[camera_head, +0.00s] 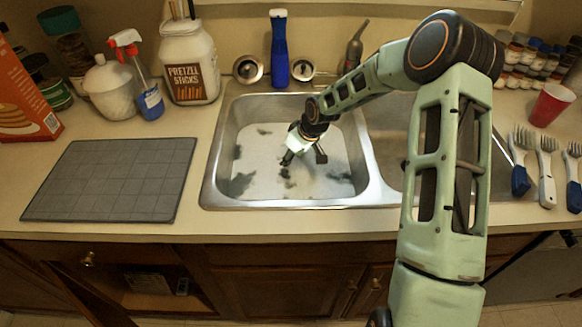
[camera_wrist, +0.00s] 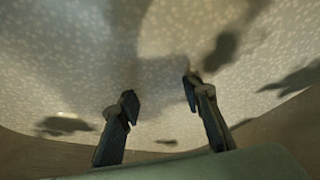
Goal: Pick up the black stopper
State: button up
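My gripper (camera_head: 304,159) is down inside the left sink basin, with its two fingers spread apart. In the wrist view my gripper (camera_wrist: 160,96) is open, with only pale speckled sink floor between the fingertips. I cannot clearly make out the black stopper in either view. Small dark spots lie on the basin floor just below my gripper in the head view, but I cannot tell whether one is the stopper, a stain or a shadow. The wrist view shows several blurred dark patches around the fingers, none with a clear stopper shape.
The left basin (camera_head: 215,178) has raised metal walls around my gripper. A blue bottle (camera_head: 280,50) and a faucet (camera_head: 355,45) stand behind it. A grey mat (camera_head: 112,180) lies left. Brushes (camera_head: 546,170) and a red cup (camera_head: 551,104) are right.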

jog(key=c, duration=0.8)
jog(key=shift+o, duration=0.2)
